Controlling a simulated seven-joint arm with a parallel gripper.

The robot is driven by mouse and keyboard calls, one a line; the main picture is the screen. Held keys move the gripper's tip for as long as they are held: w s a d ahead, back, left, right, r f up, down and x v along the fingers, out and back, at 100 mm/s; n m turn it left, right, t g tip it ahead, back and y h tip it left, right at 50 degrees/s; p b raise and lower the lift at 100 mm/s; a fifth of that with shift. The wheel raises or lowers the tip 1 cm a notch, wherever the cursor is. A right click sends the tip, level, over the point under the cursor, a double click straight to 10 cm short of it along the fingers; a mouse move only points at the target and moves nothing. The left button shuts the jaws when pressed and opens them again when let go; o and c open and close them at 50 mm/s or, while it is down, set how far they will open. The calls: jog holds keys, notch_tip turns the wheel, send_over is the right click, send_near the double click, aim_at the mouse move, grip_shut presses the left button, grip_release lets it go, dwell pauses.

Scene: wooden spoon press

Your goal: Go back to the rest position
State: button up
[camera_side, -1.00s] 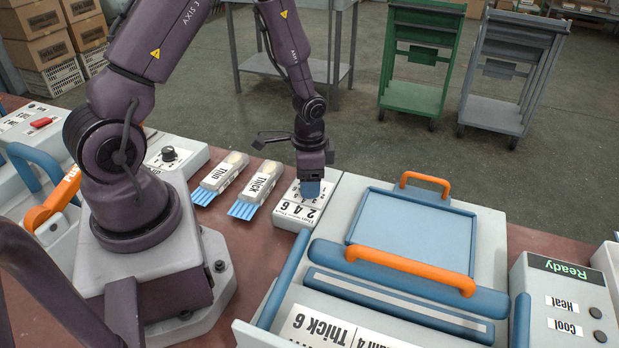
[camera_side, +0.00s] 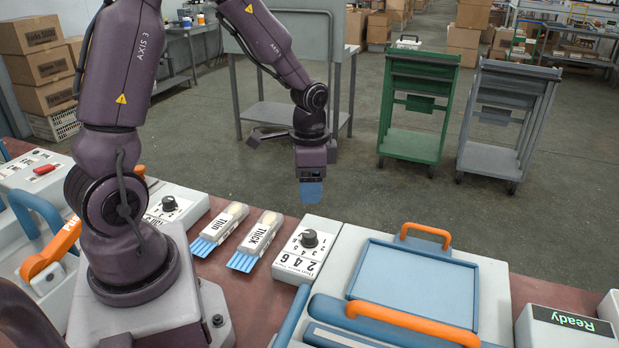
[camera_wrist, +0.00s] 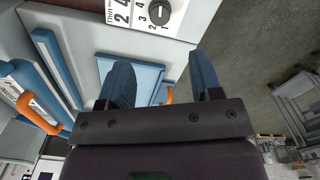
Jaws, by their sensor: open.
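My gripper (camera_side: 311,192) hangs fingers down in the side view, in the air above and behind the dial box, touching nothing. In the wrist view, its two blue fingers (camera_wrist: 160,82) stand apart with nothing between them. The black dial (camera_side: 309,239) sits on a white box (camera_side: 290,262) marked 2 4 6. The dial also shows at the top of the wrist view (camera_wrist: 159,12). The press (camera_side: 410,283) has a blue panel and an orange handle (camera_side: 412,325), right of the dial box.
Thin (camera_side: 219,231) and Thick (camera_side: 257,241) blue-ended pieces lie left of the dial box. A display box (camera_side: 565,325) reading Ready stands at the right. Green (camera_side: 417,110) and grey (camera_side: 508,125) carts stand on the floor behind. The air around my gripper is clear.

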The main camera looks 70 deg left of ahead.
jog(key=shift+r, duration=0.55)
jog(key=s+d+r+n+t, duration=0.2)
jog(key=s+d+r, duration=0.3)
jog(key=r, duration=0.3)
jog(key=s+d+r+n+t, duration=0.2)
jog(key=s+r, duration=0.4)
jog(key=r, duration=0.3)
jog(key=d+t, duration=0.1)
jog(key=d, duration=0.1)
jog(key=shift+s+d+t, duration=0.3)
jog(key=shift+s+d, duration=0.05)
jog(key=shift+d, duration=0.05)
